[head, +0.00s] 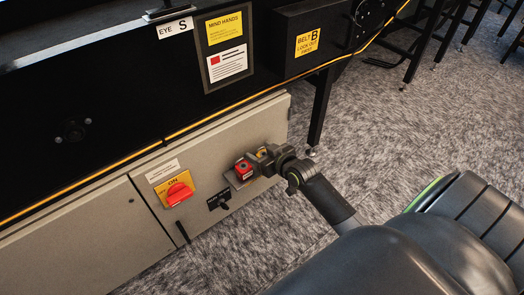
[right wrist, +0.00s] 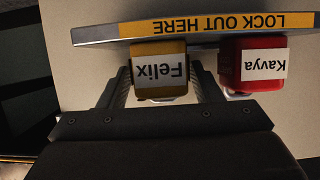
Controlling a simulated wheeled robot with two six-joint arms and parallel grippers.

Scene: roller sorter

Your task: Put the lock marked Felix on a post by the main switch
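The yellow lock marked Felix (right wrist: 160,70) is at the label bar (right wrist: 200,26) reading LOCK OUT HERE, beside a red lock marked Kavya (right wrist: 252,68). My right gripper (right wrist: 160,80) has one finger on each side of the Felix lock, close against it. In the head view my right gripper (head: 270,158) reaches the front of the grey cabinet, with the red lock (head: 243,168) just to its left. The main switch, a red rotary handle (head: 179,193) on a yellow plate marked ON, is further left. The posts are hidden. My left gripper is out of view.
A black fitting (head: 218,200) sits on the grey cabinet (head: 90,240) between the switch and the locks. A black machine box (head: 315,40) marked BELT B overhangs above right. A black machine leg (head: 320,108) stands right of the cabinet. Carpet in front is open.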

